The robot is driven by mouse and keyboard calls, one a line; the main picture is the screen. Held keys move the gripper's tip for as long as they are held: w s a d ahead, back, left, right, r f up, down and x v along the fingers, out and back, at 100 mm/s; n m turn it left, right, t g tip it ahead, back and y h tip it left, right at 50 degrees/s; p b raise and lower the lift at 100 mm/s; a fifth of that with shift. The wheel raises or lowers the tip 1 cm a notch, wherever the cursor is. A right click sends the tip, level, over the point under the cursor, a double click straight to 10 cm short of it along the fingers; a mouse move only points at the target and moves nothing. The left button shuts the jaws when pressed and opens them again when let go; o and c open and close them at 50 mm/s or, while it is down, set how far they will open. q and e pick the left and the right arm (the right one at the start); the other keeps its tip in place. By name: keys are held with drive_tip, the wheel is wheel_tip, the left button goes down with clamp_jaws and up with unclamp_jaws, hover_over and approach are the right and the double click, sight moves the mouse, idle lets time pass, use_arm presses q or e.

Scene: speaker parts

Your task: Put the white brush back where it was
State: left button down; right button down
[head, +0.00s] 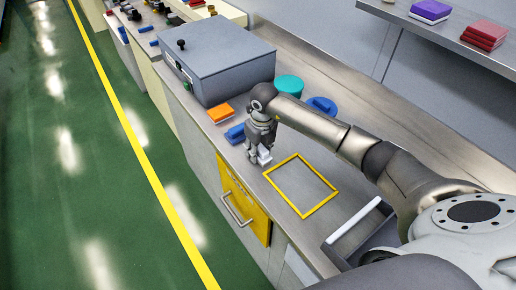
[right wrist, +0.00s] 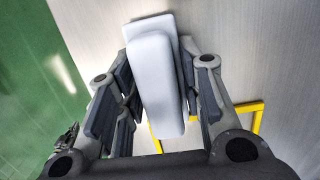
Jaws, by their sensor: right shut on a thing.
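The white brush (head: 265,157) is held in my right gripper (head: 259,148), just above or on the metal counter, to the left of a yellow square outline (head: 318,172). In the right wrist view the brush (right wrist: 156,85) is a pale, rounded block over a second pale slab, lying lengthwise between the dark finger pads of my right gripper (right wrist: 158,88). The fingers are shut on its sides. Whether its underside touches the counter cannot be told. The yellow outline (right wrist: 256,117) partly shows there behind the gripper. My left gripper is not in view.
A blue block (head: 235,133) and an orange block (head: 220,113) lie just left of the gripper. A large grey box (head: 220,70) stands behind them. A teal cylinder (head: 288,86) and a blue round part (head: 322,105) are behind my arm. A grey tray with a white bar (head: 354,220) sits at right.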

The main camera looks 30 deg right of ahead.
sight(261, 147)
drive_tip(key=c, duration=1)
unclamp_jaws()
drive_tip(key=shift+f, duration=0.1)
drive_tip(key=shift+r, duration=0.55)
drive_tip(key=r, duration=0.3)
drive_tip(key=s+r+b, duration=0.1)
drive_tip(key=r, duration=0.3)
drive_tip(key=r+b, duration=0.1)
drive_tip(key=r, duration=0.3)
drive_tip(key=shift+s+d+r, duration=0.1)
drive_tip(key=shift+s, duration=0.15)
